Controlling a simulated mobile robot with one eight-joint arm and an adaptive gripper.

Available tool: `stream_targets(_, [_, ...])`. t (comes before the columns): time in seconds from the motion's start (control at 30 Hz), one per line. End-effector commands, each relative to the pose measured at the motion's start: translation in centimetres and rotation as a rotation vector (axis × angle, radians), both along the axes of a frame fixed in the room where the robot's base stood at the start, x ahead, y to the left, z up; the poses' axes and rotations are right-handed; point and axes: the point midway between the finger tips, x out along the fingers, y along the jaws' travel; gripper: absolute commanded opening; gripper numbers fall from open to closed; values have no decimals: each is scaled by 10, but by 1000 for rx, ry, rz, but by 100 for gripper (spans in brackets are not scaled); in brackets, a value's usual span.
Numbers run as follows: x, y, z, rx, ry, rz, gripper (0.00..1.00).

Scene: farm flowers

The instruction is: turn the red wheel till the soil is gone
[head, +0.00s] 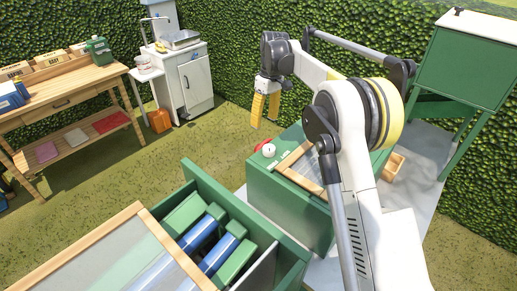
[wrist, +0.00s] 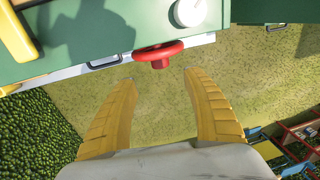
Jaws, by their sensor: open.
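The red wheel (head: 259,146) sits at the edge of a green box (head: 292,214), partly hidden beside a white round knob (head: 269,151). In the wrist view the red wheel (wrist: 160,52) is mounted on the box's side, just beyond the fingertips and roughly centred between them. My gripper (head: 264,120) has yellow fingers pointing down, above the wheel in the head view. In the wrist view my gripper (wrist: 158,78) is open and empty, with no finger touching the wheel. I cannot make out any soil in either view.
A wood-framed mesh panel (head: 300,172) lies on the green box. A larger green machine with blue rollers (head: 203,234) stands in front. A wooden workbench (head: 62,90) and white sink cabinet (head: 197,83) are at the back left.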

Motion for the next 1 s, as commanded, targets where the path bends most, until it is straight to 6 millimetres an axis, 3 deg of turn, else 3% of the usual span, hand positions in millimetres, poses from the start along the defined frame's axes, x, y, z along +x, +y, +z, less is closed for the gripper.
stream_targets(0.1, [7,6,-19,3,24,32,58])
stream_targets(0.37, [7,10,-44,4,36,49,58])
stream_targets(0.7, [-1,17,-110,4,35,48,58])
stream_targets(1.0, [-4,20,-133,4,35,48,58])
